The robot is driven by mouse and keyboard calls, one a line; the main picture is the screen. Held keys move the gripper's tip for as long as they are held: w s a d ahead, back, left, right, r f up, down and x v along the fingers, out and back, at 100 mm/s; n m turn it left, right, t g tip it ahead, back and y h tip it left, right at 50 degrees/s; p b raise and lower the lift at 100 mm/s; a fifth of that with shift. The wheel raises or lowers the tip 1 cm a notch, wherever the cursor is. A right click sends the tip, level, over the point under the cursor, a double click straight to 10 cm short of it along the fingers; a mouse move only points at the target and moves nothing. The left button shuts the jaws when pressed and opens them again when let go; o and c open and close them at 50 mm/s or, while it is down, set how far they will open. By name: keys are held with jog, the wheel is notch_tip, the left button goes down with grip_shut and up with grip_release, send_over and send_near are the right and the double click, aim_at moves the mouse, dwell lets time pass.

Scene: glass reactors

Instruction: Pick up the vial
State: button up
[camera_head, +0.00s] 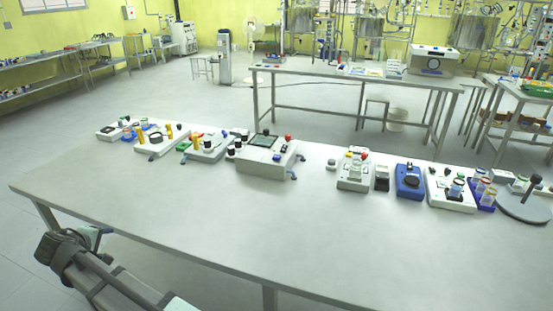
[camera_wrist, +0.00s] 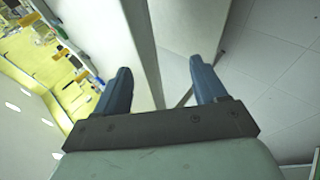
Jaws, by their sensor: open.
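Several small vial-like containers stand on the table (camera_head: 240,215) in the head view; I cannot tell which one is the vial. Clear ones with coloured caps (camera_head: 481,184) stand in a blue rack at the right. Small ones also stand at the left end of the row (camera_head: 144,123). My gripper (camera_wrist: 160,66) is open in the wrist view, with its two blue-grey fingers apart and nothing between them. It points away from these containers, and none shows clearly near it.
A white box device (camera_head: 268,163) stands mid-row. A blue device (camera_head: 409,181) and a round dark plate (camera_head: 524,205) are to the right. The front of the table is bare. My arm is at the lower left, by the table's front edge. A second table (camera_head: 360,76) stands behind.

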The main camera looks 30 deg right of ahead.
jog(key=a+r+t, duration=0.2)
jog(key=a+r, duration=0.3)
jog(key=r, duration=0.8)
jog(key=w+d+r, duration=0.4)
jog(key=r, duration=0.1)
jog(key=w+d+m+g+h, duration=0.1)
jog(key=w+d+m+g, duration=0.3)
jog(key=d, duration=1.1)
jog(key=w+d+m+h, duration=0.1)
jog(key=w+d+m, duration=0.35)
jog(key=d, duration=1.05)
jog(key=d+m+g, duration=0.3)
jog(key=d+m, duration=0.1)
jog(key=d, duration=2.6)
jog(key=s+d+m+g, duration=0.25)
jog(key=s+d, duration=0.25)
jog(key=d, duration=0.9)
jog(key=m+y, duration=0.4)
jog(key=m, duration=0.6)
send_near(460, 181)
jog(key=shift+n, duration=0.3)
notch_tip(460, 181, down, 9)
jog(key=shift+w+a+f, duration=0.1)
jog(key=shift+w+a, duration=0.1)
